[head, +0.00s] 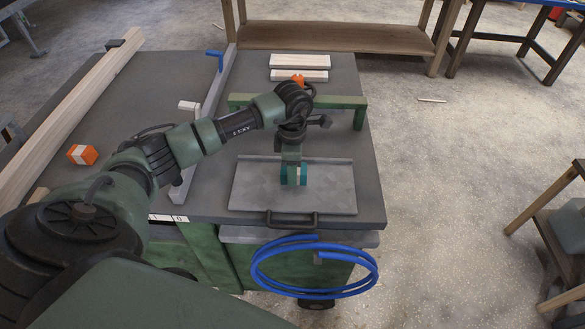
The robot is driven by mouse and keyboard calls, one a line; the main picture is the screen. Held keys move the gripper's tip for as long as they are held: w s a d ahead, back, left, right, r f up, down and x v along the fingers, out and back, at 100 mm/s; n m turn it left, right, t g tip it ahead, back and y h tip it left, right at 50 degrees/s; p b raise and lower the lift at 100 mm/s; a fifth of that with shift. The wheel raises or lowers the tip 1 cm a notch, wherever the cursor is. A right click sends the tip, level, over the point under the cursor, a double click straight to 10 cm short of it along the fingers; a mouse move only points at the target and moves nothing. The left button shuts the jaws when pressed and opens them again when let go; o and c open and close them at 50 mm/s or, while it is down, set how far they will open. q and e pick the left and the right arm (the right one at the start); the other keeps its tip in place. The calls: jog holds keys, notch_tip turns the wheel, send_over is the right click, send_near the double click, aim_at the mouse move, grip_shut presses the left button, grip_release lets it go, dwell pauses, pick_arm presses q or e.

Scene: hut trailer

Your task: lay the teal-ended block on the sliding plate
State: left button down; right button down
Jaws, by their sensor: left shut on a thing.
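The teal-ended block (301,175) has teal ends and a pale middle. My left gripper (293,165) is shut on it, seen from above and behind. The block is over the middle of the sliding plate (250,190), a flat grey tray with a raised back edge and a dark handle at the front. I cannot tell whether the block touches the plate. The gripper hides part of the block. My right gripper is not in view.
An orange-ended block (82,154) lies at the left of the grey bench, by a long timber beam (60,130). A green rail (350,101) stands behind the plate, with pale boards (299,60) beyond. A blue hose coil (314,268) hangs at the front.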

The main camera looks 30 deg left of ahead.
pick_arm(q)
jog(key=shift+f, duration=0.2)
jog(key=c, duration=0.8)
grip_release()
jog(key=shift+c, duration=0.2)
jog(key=shift+r, duration=0.3)
jog(key=shift+w+r, duration=0.1)
jog(key=shift+r, duration=0.2)
notch_tip(320, 180, up, 11)
jog(key=b, duration=0.2)
jog(key=shift+b, duration=0.3)
jog(key=shift+r, duration=0.1)
